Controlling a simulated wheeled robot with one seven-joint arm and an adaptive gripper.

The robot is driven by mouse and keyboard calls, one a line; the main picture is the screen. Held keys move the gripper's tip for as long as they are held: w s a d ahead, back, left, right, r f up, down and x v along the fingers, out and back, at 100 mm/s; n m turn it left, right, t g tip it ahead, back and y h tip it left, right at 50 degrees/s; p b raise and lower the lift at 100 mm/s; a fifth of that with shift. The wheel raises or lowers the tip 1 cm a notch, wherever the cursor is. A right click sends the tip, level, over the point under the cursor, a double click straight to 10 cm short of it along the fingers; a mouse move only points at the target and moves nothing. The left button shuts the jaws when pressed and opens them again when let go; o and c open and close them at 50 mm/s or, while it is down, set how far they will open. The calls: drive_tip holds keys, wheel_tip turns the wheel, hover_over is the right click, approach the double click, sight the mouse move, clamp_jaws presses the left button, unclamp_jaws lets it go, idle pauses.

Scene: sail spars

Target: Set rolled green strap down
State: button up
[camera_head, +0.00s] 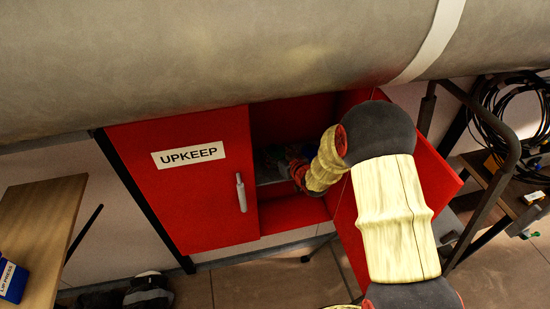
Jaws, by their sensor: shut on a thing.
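My gripper (287,167) is inside the open red cabinet (295,120), seen small and dark past my arm's pale yellow sleeve. It is shut on a small, dark green thing (268,156), which looks like the rolled green strap, just above or at the grey inner shelf (268,181). The strap is mostly hidden by the gripper and shadow. Whether it touches the shelf I cannot tell.
The cabinet's left door (200,190), labelled UPKEEP, is closed; its right door (434,160) stands open beside my arm. A large grey roll (220,60) hangs across the top. A wooden table (40,225) is left; a rack with black cables (505,110) is right.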

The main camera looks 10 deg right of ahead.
sight(275, 157)
drive_tip(key=shift+f, duration=1.5)
drive_tip(key=shift+f+b, duration=0.2)
drive_tip(key=shift+b, duration=0.1)
drive_tip(key=o, duration=1.2)
drive_tip(key=shift+r, duration=0.1)
